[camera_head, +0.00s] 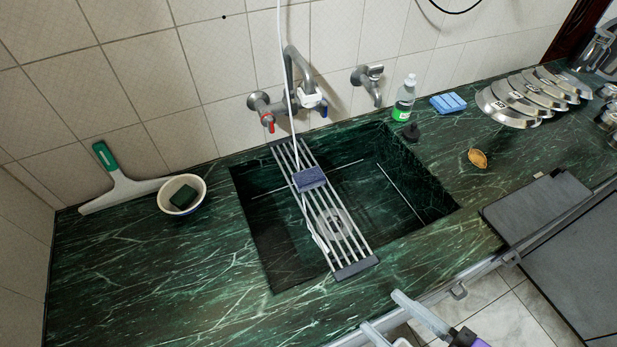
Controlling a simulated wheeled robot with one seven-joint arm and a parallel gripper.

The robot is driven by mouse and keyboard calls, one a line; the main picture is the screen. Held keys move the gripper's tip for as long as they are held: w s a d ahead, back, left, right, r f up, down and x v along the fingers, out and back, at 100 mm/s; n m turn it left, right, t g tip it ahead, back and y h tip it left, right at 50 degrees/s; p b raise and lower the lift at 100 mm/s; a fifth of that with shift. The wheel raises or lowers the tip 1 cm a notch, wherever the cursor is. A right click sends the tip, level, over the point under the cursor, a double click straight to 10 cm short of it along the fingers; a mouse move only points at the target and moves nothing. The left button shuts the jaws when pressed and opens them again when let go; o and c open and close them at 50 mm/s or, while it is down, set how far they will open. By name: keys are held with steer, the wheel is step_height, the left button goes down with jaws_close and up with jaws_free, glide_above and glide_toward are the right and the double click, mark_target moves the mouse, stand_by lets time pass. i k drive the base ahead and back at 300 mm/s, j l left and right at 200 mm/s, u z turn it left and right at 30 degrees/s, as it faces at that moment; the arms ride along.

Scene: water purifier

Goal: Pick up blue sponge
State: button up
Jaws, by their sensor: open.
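A light blue sponge (448,103) lies flat on the green marble counter at the upper right, beside a clear bottle with a green label (404,98). A darker purple-blue sponge-like block (310,179) lies on the metal rack (352,240) across the sink. My gripper (382,312) shows at the bottom edge, in front of the counter, with its two pale fingers apart and nothing seen between them. It is far from both blocks. Much of my gripper is cut off by the frame.
The sunken sink (275,250) has a faucet (292,95) behind it. A bowl with a dark green block (183,194) and a squeegee (118,185) stand left. Metal lids (522,98) and a brown item (478,158) are right. The front left counter is clear.

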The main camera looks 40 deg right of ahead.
mark_target(306, 180)
steer(key=z, duration=1.1)
steer(key=k+l+u, duration=0.15)
steer(key=u, duration=0.15)
steer(key=k+l+u, duration=0.25)
steer(key=i+l, duration=0.05)
